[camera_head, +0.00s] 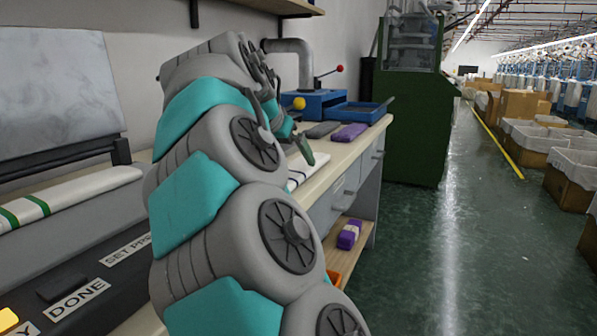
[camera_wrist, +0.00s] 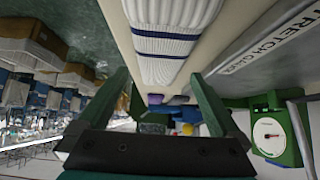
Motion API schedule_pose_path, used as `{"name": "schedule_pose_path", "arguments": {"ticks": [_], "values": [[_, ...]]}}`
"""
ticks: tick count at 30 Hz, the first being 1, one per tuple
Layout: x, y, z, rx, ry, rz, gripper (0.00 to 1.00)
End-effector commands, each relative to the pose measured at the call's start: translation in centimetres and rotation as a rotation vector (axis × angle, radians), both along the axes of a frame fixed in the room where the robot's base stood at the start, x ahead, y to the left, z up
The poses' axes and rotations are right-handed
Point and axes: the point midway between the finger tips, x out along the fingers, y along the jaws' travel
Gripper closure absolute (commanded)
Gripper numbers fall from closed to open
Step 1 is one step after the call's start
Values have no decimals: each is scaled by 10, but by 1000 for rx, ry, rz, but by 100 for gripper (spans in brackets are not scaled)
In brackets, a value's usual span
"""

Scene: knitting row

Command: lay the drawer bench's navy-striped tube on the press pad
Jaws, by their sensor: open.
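The navy-striped tube (camera_wrist: 172,47) is white and ribbed with two navy bands. It lies on the pale drawer bench (camera_wrist: 115,20) in the wrist view. In the head view only a sliver of it (camera_head: 297,178) shows behind my arm. My gripper (camera_wrist: 160,76) is open and empty, its dark green fingers on either side of the tube's near end in the picture; I cannot tell the height gap. In the head view my gripper (camera_head: 303,148) is mostly hidden by my arm. At left, a white green-striped piece (camera_head: 70,196) lies below a raised grey plate (camera_head: 55,90); I cannot make out the press pad clearly.
A purple roll (camera_head: 350,132), a dark grey roll (camera_head: 321,130) and a blue tray (camera_head: 354,114) stand farther along the bench. A purple bundle (camera_head: 349,234) sits on the lower shelf. A stretch gauge board (camera_wrist: 265,45) flanks the tube. The green aisle floor (camera_head: 450,240) is clear.

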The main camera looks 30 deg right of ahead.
Motion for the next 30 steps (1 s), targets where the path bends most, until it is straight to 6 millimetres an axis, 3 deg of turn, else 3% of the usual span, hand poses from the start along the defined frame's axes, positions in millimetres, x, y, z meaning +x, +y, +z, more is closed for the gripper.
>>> {"name": "schedule_pose_path", "arguments": {"ticks": [9,17,30], "values": [[19,-26,-29,1,4,-4,0],[22,-28,-32,0,2,-1,0],[22,-27,-31,-1,1,-1,48]]}}
